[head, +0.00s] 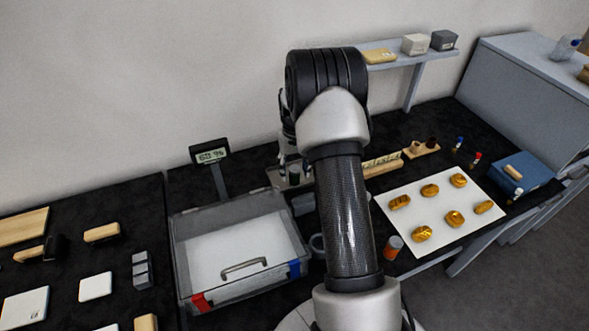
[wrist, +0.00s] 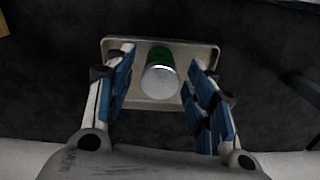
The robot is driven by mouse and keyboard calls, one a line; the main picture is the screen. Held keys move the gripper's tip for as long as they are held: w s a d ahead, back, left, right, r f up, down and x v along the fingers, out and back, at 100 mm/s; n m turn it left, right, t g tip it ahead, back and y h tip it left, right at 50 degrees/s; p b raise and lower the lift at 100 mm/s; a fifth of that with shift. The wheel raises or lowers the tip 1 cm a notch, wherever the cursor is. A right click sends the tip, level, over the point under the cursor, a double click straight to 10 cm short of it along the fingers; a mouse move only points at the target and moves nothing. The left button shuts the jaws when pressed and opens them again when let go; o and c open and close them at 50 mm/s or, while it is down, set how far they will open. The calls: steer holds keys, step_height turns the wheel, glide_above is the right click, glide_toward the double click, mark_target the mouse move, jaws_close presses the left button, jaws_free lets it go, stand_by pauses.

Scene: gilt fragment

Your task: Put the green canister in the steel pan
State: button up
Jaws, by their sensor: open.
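The green canister (wrist: 160,75) has a pale silver top and shows in the wrist view inside the outline of the steel pan (wrist: 188,53). It appears to stand in the pan, apart from the pan's walls. My gripper (wrist: 160,68) is open, with one blue-padded finger on each side of the canister and visible gaps between. In the head view the canister (head: 294,179) is a small dark green shape by the pan (head: 273,179), beneath my gripper (head: 289,160). My arm hides part of the pan there.
A clear-walled bin (head: 230,250) with a handle stands in front of the pan. A scale display (head: 210,155) rises to its left. A white sheet (head: 440,213) with several gold pieces and an orange jar (head: 393,246) lie to the right. A shelf (head: 415,62) is behind.

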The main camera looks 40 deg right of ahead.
mark_target(294, 168)
step_height(294, 168, up, 12)
steer(key=p, duration=0.3)
steer(key=s+a+r+n+t, duration=0.1)
steer(key=s+a+r, duration=0.4)
steer(key=a+r, duration=0.25)
steer(key=s+a+r+n+t, duration=0.1)
steer(key=s+a+r, duration=0.3)
steer(key=a+r, duration=0.4)
steer(key=s+a+n+t, duration=0.1)
steer(key=s+a, duration=0.4)
steer(key=s, duration=0.4)
steer(key=s+a+r+n+t, duration=0.1)
steer(key=s+a, duration=0.4)
steer(key=s, duration=0.5)
steer(key=shift+s+r+n+t, duration=0.15)
steer(key=shift+r+n+t, duration=0.15)
